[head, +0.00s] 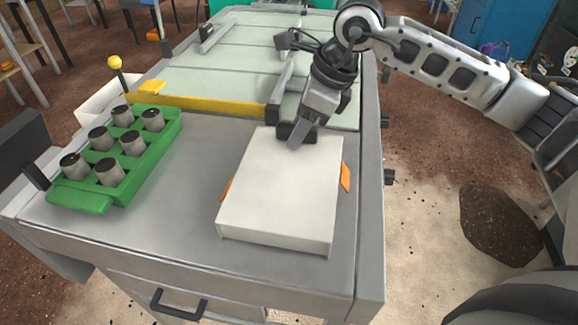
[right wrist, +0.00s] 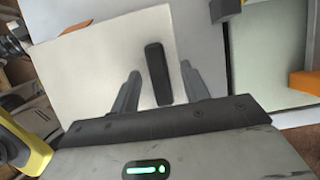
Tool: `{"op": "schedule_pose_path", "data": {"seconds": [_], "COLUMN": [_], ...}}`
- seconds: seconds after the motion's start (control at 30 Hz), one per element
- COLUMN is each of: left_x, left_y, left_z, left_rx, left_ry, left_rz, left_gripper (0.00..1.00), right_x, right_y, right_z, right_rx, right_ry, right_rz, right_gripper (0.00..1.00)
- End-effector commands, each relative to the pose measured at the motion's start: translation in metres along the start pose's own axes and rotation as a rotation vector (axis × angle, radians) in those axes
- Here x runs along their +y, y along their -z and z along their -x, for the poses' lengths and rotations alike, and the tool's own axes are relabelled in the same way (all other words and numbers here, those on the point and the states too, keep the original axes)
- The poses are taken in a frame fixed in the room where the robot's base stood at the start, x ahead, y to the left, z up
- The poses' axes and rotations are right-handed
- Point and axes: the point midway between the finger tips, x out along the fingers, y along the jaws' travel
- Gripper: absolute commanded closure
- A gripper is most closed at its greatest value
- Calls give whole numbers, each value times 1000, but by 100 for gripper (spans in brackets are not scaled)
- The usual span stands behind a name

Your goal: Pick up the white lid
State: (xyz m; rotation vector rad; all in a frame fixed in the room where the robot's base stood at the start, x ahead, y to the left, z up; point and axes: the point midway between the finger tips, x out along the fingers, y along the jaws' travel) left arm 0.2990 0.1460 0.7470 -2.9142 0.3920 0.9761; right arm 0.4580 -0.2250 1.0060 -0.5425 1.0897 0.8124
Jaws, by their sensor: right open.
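The white lid (head: 275,185) lies flat on the grey table as the top of a low white box-like form. It fills much of the right wrist view (right wrist: 95,75), where a dark upright bar (right wrist: 155,60) shows on it. My right gripper (head: 298,140) is over the far edge of the lid in the head view. In the right wrist view its two fingers (right wrist: 160,82) are apart, one on each side of the dark bar. I cannot tell whether they touch the lid. My left gripper is not in view.
A green rack (head: 160,135) with several grey cylinders stands on the left of the table. A yellow bar (head: 200,104) runs behind it. Orange tabs (head: 345,177) stick out at the lid's sides. The grey table surface (head: 190,185) between rack and lid is clear.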

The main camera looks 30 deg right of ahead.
Motion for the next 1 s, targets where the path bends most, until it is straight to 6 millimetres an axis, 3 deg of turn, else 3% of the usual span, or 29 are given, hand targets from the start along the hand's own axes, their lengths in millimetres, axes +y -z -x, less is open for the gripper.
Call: {"op": "schedule_pose_path", "data": {"seconds": [0.17, 0.33, 0.77, 0.97, 1.0], "left_x": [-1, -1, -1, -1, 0], "left_y": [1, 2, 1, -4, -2], "left_z": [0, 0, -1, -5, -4], "left_rx": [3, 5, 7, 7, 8], "left_ry": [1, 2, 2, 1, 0], "left_rz": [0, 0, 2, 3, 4], "left_gripper": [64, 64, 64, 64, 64], "right_x": [0, 0, 0, 0, 7], "right_y": [0, 0, -3, -14, -17], "right_z": [0, 0, 5, 29, 36], "right_rx": [0, -1, -4, -7, -7], "right_ry": [0, 0, 2, 5, 3], "right_rz": [0, 0, 0, 3, 7], "right_gripper": [55, 100, 100, 100, 100]}}
